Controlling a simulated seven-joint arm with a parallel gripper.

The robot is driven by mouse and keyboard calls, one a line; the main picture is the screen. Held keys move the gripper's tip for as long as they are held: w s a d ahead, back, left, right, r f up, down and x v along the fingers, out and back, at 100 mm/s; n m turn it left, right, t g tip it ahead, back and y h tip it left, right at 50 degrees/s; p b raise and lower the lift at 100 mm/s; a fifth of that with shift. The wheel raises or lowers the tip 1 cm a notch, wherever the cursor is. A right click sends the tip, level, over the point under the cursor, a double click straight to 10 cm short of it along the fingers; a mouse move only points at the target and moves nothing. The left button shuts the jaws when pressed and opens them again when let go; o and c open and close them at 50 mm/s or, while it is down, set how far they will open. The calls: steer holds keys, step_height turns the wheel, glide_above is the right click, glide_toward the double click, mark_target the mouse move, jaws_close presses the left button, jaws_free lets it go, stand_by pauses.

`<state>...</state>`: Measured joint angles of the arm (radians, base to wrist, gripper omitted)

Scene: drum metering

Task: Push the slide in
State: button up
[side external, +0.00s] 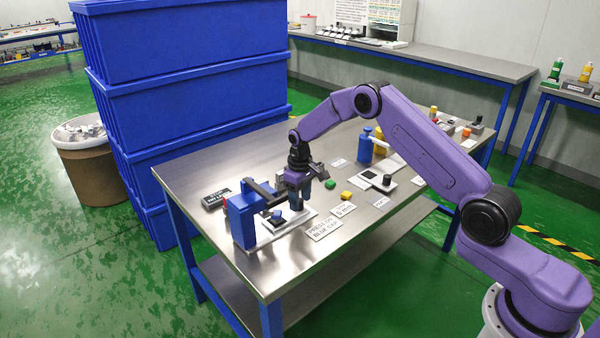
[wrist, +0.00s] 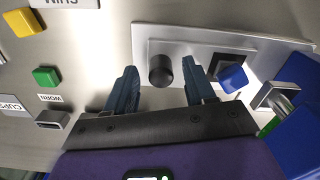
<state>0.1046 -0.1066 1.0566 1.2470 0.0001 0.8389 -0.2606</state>
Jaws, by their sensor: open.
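The blue metering stand (side external: 240,216) is at the table's left end on a pale base plate (side external: 303,218). The plate also shows in the wrist view (wrist: 205,48), with a black knob (wrist: 160,72) and a small blue block (wrist: 232,78) beside a dark square opening. I cannot tell for sure which part is the slide; the knob may be its handle. My gripper (wrist: 159,66) is open, and the knob shows between its two fingers. Contact cannot be told. In the side view my gripper (side external: 299,199) points down over the plate, partly hiding it.
A green block (side external: 330,183) and a yellow block (side external: 346,196) lie to the right. Labels, including a "press on blue cap" card (side external: 324,230), lie in front. Stacked blue crates (side external: 185,90) rise beyond the table.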

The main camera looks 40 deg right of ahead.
step_height(320, 180, up, 16)
steer(key=shift+r, duration=0.15)
stand_by(0.3)
step_height(320, 180, down, 18)
steer(key=m, duration=1.2)
steer(key=shift+w+r, duration=0.15)
steer(key=shift+r, duration=0.1)
